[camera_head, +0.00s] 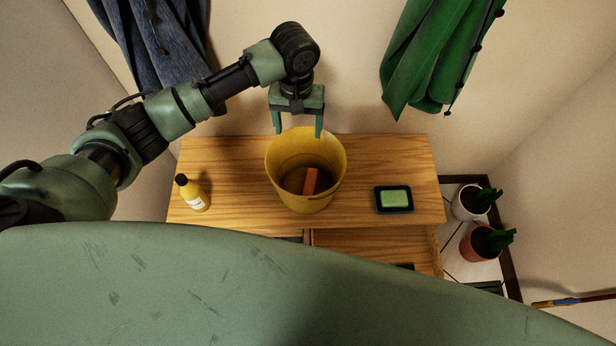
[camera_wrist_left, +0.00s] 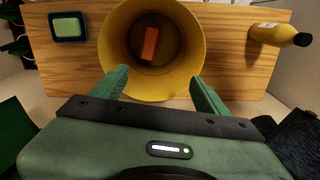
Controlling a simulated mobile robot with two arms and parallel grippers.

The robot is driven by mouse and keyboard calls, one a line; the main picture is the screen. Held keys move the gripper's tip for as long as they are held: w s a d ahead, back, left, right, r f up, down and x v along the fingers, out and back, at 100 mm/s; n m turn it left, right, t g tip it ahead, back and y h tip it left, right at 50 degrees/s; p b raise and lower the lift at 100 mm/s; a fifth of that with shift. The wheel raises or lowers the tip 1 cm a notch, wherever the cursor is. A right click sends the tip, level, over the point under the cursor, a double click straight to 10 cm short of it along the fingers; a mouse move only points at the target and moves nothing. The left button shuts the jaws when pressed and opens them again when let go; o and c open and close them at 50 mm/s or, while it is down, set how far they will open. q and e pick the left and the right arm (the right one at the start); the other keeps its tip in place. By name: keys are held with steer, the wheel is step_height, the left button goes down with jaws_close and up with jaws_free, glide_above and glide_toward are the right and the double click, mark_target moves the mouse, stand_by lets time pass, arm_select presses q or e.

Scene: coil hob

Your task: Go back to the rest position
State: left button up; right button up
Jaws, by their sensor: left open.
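My left gripper (camera_head: 298,133) is open and empty above the back rim of a yellow bucket (camera_head: 337,163) on the wooden table. In the left wrist view the fingers of my left gripper (camera_wrist_left: 158,85) are spread apart, with the bucket (camera_wrist_left: 190,40) beyond them. A reddish-brown block (camera_head: 311,181) lies inside the bucket, apart from the fingers; it also shows in the left wrist view (camera_wrist_left: 150,43). My right gripper is not in either view.
The wooden table (camera_head: 235,160) also carries a yellow bottle (camera_head: 194,195) with a black cap at left and a dark dish with a green bar (camera_head: 394,200) at right. Potted plants (camera_head: 482,243) stand right of it. A green coat (camera_head: 425,60) and a blue garment (camera_head: 155,40) hang behind.

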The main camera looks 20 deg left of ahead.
arm_select(q)
steer(key=shift+r, duration=0.6)
